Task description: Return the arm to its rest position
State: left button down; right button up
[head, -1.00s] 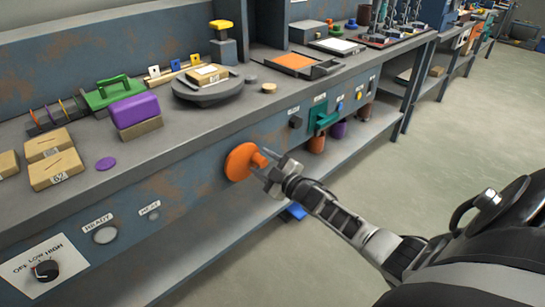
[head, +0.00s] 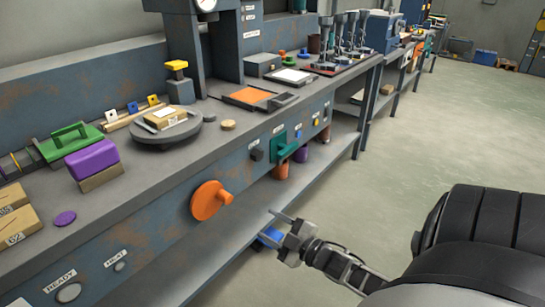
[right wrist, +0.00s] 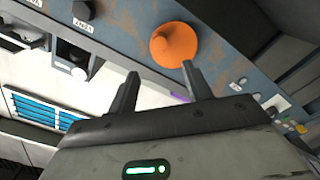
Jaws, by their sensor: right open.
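My right gripper (head: 276,226) is open and empty in the head view. It hangs in front of the bench, to the right of and below the orange round knob (head: 207,201) on the bench's front panel, with a gap between them. In the right wrist view the two fingers (right wrist: 158,88) stand apart with nothing between them, and the orange knob (right wrist: 174,45) shows beyond them. My right arm (head: 340,268) reaches in from the lower right. My left gripper is not in view.
A lower shelf (head: 230,245) runs under the bench. The floor (head: 420,130) to the right is clear.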

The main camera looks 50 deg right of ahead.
pick_arm(q)
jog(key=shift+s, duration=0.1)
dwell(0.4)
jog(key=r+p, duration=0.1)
jog(key=p, duration=0.2)
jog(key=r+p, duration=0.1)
jog(key=p, duration=0.3)
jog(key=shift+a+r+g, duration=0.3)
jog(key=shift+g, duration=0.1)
pick_arm(e)
jog(key=s+a+r+m+g, duration=0.2)
jog(key=s+a, duration=0.1)
jog(key=a, duration=0.5)
jog(key=s+a+r+m+g+y, duration=0.1)
jog(key=s+a+r+m+g, duration=0.1)
jog(key=a, duration=0.7)
jog(key=s+a+r+m+g+y, duration=0.1)
jog(key=s+a+r+m+g, duration=0.2)
jog(key=a, duration=0.6)
jog(key=s, duration=0.2)
jog(key=shift+s+a+m, duration=0.15)
jog(key=shift+s+m, duration=0.15)
jog(key=shift+s, duration=0.1)
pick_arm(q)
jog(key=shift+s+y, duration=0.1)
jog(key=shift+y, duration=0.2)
